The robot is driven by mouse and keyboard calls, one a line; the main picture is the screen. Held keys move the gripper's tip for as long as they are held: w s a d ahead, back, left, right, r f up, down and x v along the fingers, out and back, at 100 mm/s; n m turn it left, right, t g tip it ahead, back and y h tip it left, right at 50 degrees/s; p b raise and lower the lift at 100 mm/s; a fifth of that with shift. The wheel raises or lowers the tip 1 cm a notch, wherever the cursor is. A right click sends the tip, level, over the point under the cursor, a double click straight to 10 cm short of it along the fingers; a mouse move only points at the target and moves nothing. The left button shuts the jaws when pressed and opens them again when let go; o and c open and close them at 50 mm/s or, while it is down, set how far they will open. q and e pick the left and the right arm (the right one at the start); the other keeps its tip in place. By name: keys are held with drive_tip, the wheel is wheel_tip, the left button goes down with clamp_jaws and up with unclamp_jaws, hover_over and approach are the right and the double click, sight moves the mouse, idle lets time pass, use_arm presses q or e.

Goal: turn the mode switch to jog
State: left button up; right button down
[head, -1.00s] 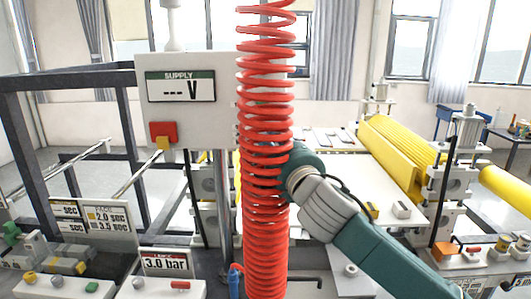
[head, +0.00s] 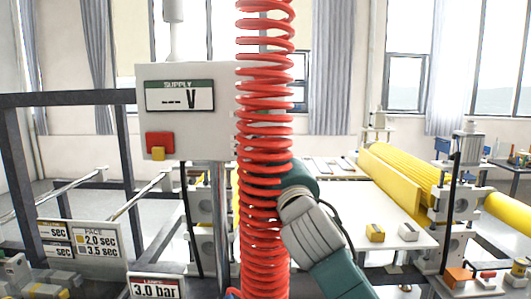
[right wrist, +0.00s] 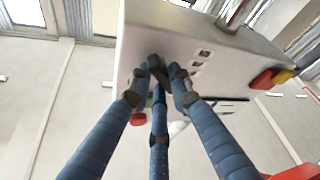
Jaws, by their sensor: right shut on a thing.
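A white control box (head: 190,125) with a SUPPLY display hangs left of a red coil. In the right wrist view a face of the white box (right wrist: 215,75) carries a dark switch knob (right wrist: 158,70), which I take for the mode switch. My right gripper (right wrist: 160,85) is shut on this knob, its blue fingers around it and partly hiding it. Small marks (right wrist: 200,60) lie beside the knob; I cannot read them. In the head view my right arm passes behind the coil, which hides the gripper. My left gripper is not in view.
The red coil (head: 265,120) hangs in front of my right arm. A red button (right wrist: 138,118) sits by the fingers, and a red and yellow part (head: 160,143) is on the box front. Yellow rollers (head: 400,170) and a white table (head: 375,205) stand to the right.

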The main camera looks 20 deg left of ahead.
drive_tip(key=shift+f, duration=0.1)
drive_tip(key=c, duration=1.6)
unclamp_jaws()
drive_tip(key=shift+o, duration=0.2)
drive_tip(key=v, duration=1.2)
drive_tip(key=shift+w, duration=0.1)
